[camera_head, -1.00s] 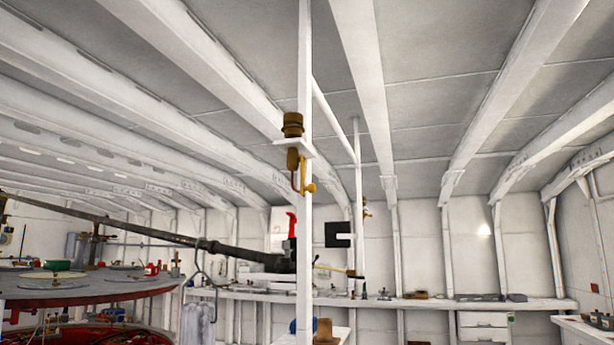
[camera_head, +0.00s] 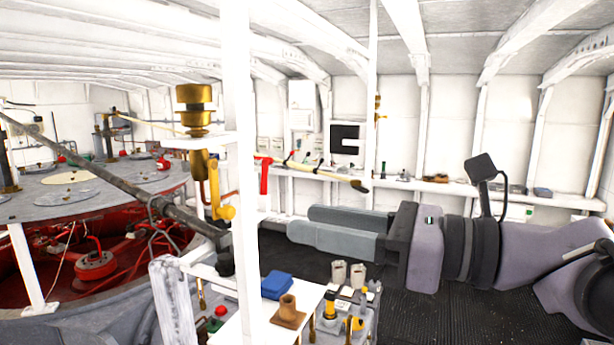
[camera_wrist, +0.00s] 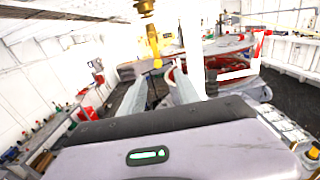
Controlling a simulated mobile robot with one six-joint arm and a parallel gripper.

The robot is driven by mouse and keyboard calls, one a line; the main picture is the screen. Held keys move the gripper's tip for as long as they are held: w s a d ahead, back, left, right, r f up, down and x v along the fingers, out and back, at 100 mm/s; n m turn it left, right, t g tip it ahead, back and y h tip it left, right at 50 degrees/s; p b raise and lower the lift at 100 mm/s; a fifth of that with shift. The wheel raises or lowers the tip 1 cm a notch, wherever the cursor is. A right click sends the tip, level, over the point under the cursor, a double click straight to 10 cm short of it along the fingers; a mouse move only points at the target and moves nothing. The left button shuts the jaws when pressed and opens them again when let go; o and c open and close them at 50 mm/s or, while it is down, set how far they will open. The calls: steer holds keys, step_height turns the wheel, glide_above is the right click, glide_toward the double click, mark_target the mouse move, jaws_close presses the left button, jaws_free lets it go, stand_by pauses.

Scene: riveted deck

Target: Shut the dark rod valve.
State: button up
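A long dark rod (camera_head: 125,185) runs down from the upper left to a black end piece beside the white post. I cannot tell for sure which part is its valve. A brass fitting (camera_head: 193,105) sits on a small bracket on that post, with a yellow lever (camera_head: 222,190) hanging below it. The yellow lever also shows in the wrist view (camera_wrist: 154,42), ahead of and between my fingers. My gripper (camera_head: 300,223) is open and empty, pointing left, to the right of the post. In the wrist view its two fingers (camera_wrist: 158,78) stand apart.
The white post (camera_head: 240,130) stands left of my gripper. Below is a white bench top (camera_head: 270,325) with a blue block (camera_head: 278,285) and a brown fitting (camera_head: 288,312). A round table (camera_head: 110,195) stands left. Dark floor (camera_head: 480,320) at right looks clear.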

mark_target(222, 210)
steer(key=x, duration=0.5)
steer(key=p+x, duration=0.1)
steer(key=x, duration=0.4)
steer(key=p+x, duration=0.1)
steer(key=x, duration=0.4)
steer(key=shift+s+a, duration=0.15)
steer(key=shift+s, duration=0.2)
steer(key=shift+w+a+p, duration=0.3)
steer(key=shift+a, duration=0.2)
steer(key=shift+c, duration=0.5)
jaws_close()
